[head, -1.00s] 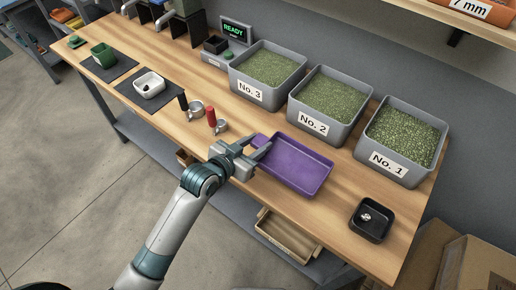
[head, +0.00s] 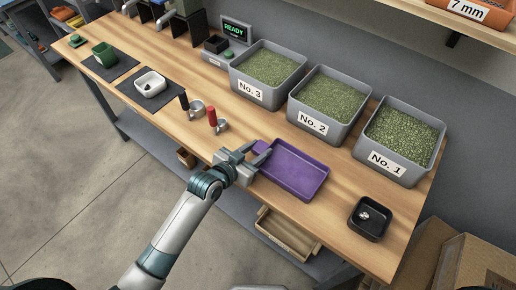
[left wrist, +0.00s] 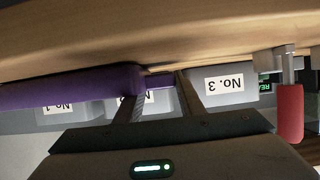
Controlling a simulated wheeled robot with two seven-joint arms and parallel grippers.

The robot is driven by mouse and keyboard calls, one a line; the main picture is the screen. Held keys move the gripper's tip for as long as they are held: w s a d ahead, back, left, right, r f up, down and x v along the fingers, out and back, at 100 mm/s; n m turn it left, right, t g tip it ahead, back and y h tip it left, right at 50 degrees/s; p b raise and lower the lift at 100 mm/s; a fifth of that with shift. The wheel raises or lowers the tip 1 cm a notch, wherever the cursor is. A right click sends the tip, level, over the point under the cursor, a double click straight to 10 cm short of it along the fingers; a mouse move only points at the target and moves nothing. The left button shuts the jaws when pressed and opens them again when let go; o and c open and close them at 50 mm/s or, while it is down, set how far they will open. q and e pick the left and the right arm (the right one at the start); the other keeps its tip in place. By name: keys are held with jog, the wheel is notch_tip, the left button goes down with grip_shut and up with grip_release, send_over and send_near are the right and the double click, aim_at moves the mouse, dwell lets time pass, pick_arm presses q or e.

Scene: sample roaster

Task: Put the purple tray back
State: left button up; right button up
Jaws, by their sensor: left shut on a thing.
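The purple tray (head: 295,171) is a shallow, empty rectangle near the front edge of the wooden bench (head: 340,222), in front of bins No. 3 and No. 2. My left gripper (head: 263,154) is shut on the wall at the tray's left end. In the left wrist view, which is upside down, the purple wall (left wrist: 85,88) runs in between the fingers (left wrist: 160,98). The tray looks about level, at or very near the bench top; I cannot tell if it touches. My right gripper is not in view.
Grey bins of green beans, No. 3 (head: 268,68), No. 2 (head: 325,106) and No. 1 (head: 400,141), stand behind the tray. Red-handled (head: 212,117) and black-handled (head: 184,102) scoops lie left of it. A black dish (head: 369,219) is at right.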

pick_arm(q)
jog(key=shift+f, duration=0.1)
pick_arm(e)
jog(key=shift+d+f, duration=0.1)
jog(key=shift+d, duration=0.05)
pick_arm(q)
jog(key=o, duration=1.2)
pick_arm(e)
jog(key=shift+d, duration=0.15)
pick_arm(q)
jog(key=shift+s+a+r, duration=0.2)
jog(key=shift+s+a, duration=0.05)
jog(key=shift+s, duration=0.1)
jog(key=b+v, duration=0.2)
jog(key=v, duration=0.7)
jog(key=shift+s+a+r, duration=0.1)
jog(key=shift+s+a, duration=0.15)
jog(key=shift+s, duration=0.05)
jog(key=shift+s+a+r, duration=0.3)
jog(key=shift+s+a, duration=0.05)
jog(key=shift+s, duration=0.1)
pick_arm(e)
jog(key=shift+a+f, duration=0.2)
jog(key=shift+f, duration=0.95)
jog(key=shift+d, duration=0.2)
